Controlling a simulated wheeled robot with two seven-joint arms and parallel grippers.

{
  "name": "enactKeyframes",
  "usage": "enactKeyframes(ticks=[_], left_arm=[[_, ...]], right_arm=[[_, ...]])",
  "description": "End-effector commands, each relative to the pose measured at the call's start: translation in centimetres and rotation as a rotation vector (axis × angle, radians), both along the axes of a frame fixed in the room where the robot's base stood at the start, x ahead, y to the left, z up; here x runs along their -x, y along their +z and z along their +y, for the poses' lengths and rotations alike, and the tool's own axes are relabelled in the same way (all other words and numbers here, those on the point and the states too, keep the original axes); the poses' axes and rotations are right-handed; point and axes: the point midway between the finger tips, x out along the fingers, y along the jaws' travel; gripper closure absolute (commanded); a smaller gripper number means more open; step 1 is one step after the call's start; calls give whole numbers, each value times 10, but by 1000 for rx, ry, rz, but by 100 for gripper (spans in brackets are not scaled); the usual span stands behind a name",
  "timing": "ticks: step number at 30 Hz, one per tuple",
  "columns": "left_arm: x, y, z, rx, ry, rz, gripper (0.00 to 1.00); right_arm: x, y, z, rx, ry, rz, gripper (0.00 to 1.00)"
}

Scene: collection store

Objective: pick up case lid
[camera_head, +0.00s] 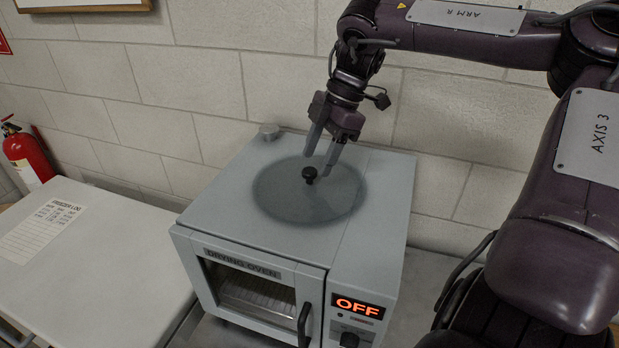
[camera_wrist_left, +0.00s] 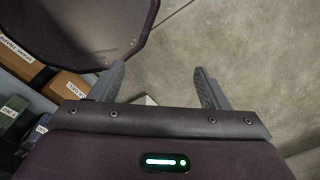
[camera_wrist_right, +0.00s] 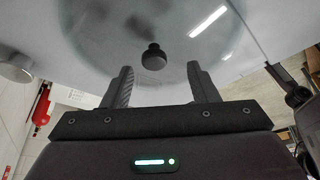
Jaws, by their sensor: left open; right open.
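The case lid (camera_head: 278,194) is a round, see-through, greyish disc with a black knob (camera_head: 309,174) at its middle. It lies on top of the drying oven (camera_head: 374,222). My right gripper (camera_head: 319,168) is open just above the lid, with its fingers close around or beside the knob. In the right wrist view the knob (camera_wrist_right: 154,57) shows ahead, between and beyond the two open fingertips (camera_wrist_right: 159,75), apart from both. My left gripper (camera_wrist_left: 157,72) is open and empty in its wrist view, above bare floor. It is not in the head view.
The oven front has a window, a dark handle (camera_head: 304,325) and a lit OFF display (camera_head: 357,306). A small grey cap (camera_head: 269,131) stands on the oven's back edge. A red extinguisher (camera_head: 27,155) hangs by the brick wall.

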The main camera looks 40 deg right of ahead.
Motion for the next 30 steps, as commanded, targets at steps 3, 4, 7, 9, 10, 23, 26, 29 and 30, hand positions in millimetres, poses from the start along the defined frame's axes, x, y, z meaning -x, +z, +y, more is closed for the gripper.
enactKeyframes(ticks=[3, 4, 7, 9, 10, 23, 26, 29, 30], left_arm=[[-5, 21, -2, 4, 0, -8, 30], [-8, 22, -4, 5, 1, -12, 30], [-21, 26, -11, 15, 2, -32, 30], [-30, 28, -17, 23, 2, -45, 30], [-32, 28, -20, 26, 2, -49, 30], [-16, 25, -14, 19, -4, -26, 30], [-16, 25, -14, 18, -3, -24, 30], [-16, 25, -13, 17, -2, -24, 30], [-16, 25, -13, 17, -1, -24, 30]], right_arm=[[-4, -13, 6, -4, 0, 7, 46], [-4, -18, 8, -3, 1, 5, 46], [-6, -29, 11, -2, 1, 4, 46], [-6, -33, 12, -1, -1, 2, 46], [-7, -34, 13, -1, -1, 2, 46], [-7, -35, 12, 0, -1, 1, 78], [-7, -35, 12, 0, -1, 1, 91], [-7, -34, 12, 0, 0, 0, 100], [-7, -34, 12, 0, 0, 0, 100]])
